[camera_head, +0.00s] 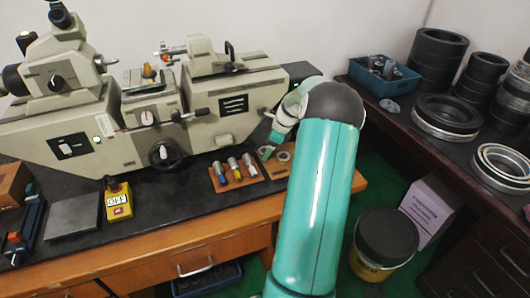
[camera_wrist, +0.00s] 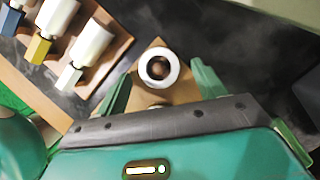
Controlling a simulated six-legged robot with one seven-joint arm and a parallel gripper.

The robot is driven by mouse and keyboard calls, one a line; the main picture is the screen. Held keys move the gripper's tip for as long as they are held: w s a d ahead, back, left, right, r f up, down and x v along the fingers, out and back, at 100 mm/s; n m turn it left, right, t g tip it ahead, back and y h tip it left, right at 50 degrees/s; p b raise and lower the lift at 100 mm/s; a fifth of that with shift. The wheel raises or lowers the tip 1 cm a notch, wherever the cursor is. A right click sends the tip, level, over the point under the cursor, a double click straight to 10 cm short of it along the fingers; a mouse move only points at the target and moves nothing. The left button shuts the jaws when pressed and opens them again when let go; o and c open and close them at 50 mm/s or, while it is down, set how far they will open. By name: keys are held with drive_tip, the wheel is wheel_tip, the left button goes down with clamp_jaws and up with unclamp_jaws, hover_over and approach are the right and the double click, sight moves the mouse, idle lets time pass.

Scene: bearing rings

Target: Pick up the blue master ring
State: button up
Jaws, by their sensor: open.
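A pale silver ring (camera_wrist: 171,78) lies flat on a small wooden block (camera_wrist: 151,95) in the wrist view, with brown wood showing through its hole. No blue shows on this ring, so I cannot tell whether it is the blue master ring. My gripper (camera_wrist: 158,75) is open, with one teal finger on either side of the ring and a gap to each. I cannot tell how far above it they are. In the head view, a small pale ring (camera_head: 283,156) sits beside my gripper (camera_head: 270,145), which is partly hidden by my arm.
A wooden rack (camera_head: 215,185) with several colour-marked plug gauges stands just left of the rings; it also shows in the wrist view (camera_wrist: 112,50). The large grey machine (camera_head: 240,110) stands behind. Dark bearing rings (camera_head: 437,52) crowd the right bench.

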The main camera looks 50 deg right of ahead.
drive_tip(key=c, duration=1.1)
drive_tip(key=shift+c, duration=0.2)
drive_tip(key=shift+r, duration=0.1)
drive_tip(key=shift+r, duration=0.45)
wheel_tip(320, 180, up, 2)
drive_tip(key=shift+r, duration=0.15)
drive_tip(key=s+a+r, duration=0.7)
drive_tip(key=a+r, duration=0.2)
drive_tip(key=a, duration=0.3)
drive_tip(key=shift+s+r, duration=0.2)
drive_tip(key=shift+r, duration=0.15)
